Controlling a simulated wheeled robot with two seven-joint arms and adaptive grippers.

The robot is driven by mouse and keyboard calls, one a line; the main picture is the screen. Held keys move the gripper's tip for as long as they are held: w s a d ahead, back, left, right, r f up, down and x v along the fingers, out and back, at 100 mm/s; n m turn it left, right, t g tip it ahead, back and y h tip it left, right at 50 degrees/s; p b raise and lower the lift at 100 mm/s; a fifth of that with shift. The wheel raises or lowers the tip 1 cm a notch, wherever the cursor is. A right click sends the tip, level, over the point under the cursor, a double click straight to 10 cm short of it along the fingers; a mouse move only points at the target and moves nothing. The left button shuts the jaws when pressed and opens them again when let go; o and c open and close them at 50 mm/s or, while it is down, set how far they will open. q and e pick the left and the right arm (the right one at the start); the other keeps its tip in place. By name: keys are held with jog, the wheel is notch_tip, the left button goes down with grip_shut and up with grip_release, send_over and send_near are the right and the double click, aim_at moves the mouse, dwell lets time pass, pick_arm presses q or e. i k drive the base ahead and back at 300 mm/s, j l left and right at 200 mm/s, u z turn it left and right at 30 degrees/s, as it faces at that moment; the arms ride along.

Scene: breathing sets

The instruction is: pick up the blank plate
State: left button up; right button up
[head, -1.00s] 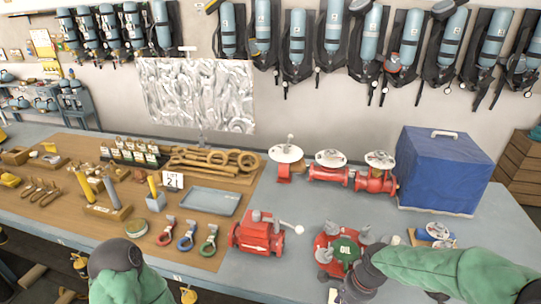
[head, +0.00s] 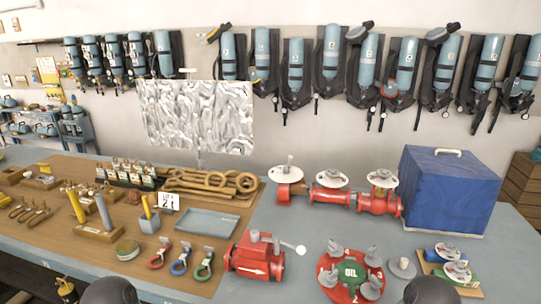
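No label marks a blank plate. A small grey round disc with a raised knob (head: 402,268) lies on the grey bench, just right of the red round fitting marked OIL (head: 350,270), and may be it. A flat grey rectangular tray (head: 207,222) lies on the wooden board to the left. Dark rounded parts of my two arms show at the bottom edge, one left and one right of centre. Neither gripper's fingers are in view.
A red valve block (head: 254,258) with a lever stands left of the OIL fitting. Blue and green valves on a small wooden base (head: 450,265) lie to the right. A blue covered box (head: 450,190) stands behind. Bare bench (head: 315,230) shows between them.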

aim_at(401, 268)
jog(key=z, duration=1.15)
